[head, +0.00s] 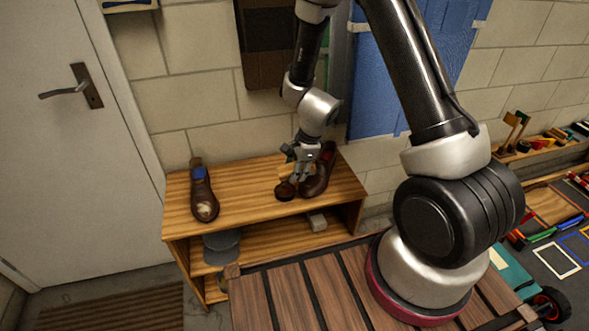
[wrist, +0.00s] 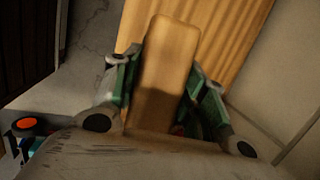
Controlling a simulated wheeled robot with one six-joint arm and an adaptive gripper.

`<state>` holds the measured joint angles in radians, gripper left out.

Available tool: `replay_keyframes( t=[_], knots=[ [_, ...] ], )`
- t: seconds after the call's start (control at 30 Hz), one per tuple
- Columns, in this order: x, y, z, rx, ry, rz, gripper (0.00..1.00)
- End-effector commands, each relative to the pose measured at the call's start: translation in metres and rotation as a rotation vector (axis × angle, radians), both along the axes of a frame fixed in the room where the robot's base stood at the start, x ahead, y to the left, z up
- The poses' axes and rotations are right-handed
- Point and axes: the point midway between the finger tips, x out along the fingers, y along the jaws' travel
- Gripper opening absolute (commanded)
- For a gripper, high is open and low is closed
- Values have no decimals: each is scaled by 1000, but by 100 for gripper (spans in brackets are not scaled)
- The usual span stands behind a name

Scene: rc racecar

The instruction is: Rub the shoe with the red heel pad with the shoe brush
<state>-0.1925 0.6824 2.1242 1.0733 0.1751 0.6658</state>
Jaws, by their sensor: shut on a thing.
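The shoe with the red heel pad (head: 316,184) is brown and stands at the right of the wooden shelf top, partly hidden behind my gripper (head: 301,168). In the wrist view my gripper (wrist: 160,75) is shut on the shoe brush (wrist: 165,62), whose plain wooden back shows between the two fingers. My gripper is just above and beside the shoe's left side. I cannot tell whether the brush touches the shoe. A second brown shoe with a blue heel pad (head: 204,194) stands at the left of the shelf, with a pale patch on its toe.
A small round dark-brown object (head: 285,191) sits below my gripper, left of the red-pad shoe. The wooden shelf (head: 242,200) has free top between the shoes. A grey item (head: 222,246) and a pale block (head: 317,221) lie on its lower level. A wall stands behind.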

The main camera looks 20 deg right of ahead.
Motion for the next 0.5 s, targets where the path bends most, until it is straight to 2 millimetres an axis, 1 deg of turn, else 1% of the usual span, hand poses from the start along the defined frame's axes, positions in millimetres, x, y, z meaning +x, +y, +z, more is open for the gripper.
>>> replay_keyframes(
  t=[0.17,0.5],
  knots=[
    [2,-2,-9,-5,-4,-1,23],
    [10,-9,-44,-5,-3,-2,23]
  ],
)
